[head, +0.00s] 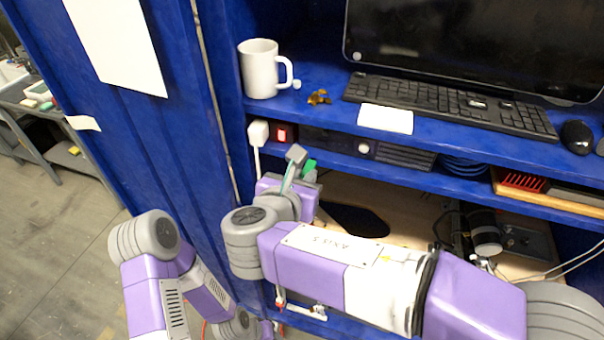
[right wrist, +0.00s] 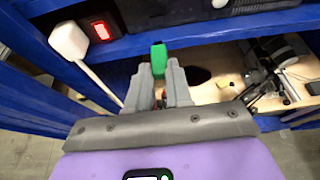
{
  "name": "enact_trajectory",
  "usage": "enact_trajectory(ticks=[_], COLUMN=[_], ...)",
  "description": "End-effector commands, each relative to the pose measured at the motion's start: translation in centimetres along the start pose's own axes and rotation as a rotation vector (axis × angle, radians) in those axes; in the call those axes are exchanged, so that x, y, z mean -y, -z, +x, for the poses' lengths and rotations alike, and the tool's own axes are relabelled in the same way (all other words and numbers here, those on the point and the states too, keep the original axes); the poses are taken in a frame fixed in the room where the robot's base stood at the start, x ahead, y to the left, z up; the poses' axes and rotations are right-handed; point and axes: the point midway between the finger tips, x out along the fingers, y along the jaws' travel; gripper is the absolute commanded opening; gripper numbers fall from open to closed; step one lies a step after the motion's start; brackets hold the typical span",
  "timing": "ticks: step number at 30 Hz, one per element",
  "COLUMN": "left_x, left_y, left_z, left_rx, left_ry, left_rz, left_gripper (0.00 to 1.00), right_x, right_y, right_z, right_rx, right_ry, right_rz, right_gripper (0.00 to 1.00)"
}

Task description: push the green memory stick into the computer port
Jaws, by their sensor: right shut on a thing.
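The green memory stick (right wrist: 158,60) stands between the fingertips of my right gripper (right wrist: 160,88), which is shut on it. In the head view the stick (head: 309,166) shows as a small green piece at my right gripper (head: 298,172), just below the shelf edge. The computer (head: 400,156) is a flat dark box on the shelf under the keyboard; its front also shows at the top of the right wrist view (right wrist: 180,10). The stick is apart from it, lower. I cannot make out the port. My left arm is at the lower left; its gripper is not clearly visible.
A white plug (head: 258,132) with a cable and a red switch (head: 284,133) sit left of the computer. A white mug (head: 262,70), keyboard (head: 450,103) and monitor (head: 470,45) stand on the shelf above. A blue cabinet wall (head: 150,130) bounds the left side.

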Motion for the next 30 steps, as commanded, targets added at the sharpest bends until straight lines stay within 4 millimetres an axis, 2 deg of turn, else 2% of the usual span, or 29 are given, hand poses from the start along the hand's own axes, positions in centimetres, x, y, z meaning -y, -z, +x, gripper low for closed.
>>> enact_trajectory(ticks=[15,30], left_x=[-0.1,-0.2], left_y=[0.0,0.0], left_z=[-0.4,-0.5], left_rx=[0.000,0.000], left_ry=[0.000,0.000], left_rz=[0.000,0.000], left_gripper=[0.43,0.43], right_x=[0.0,0.0], right_y=[-1.4,-1.5], right_z=[3.1,3.8], right_rx=[0.001,0.001], right_ry=[0.001,0.000], right_rz=[0.000,0.000], right_gripper=[0.00,0.00])
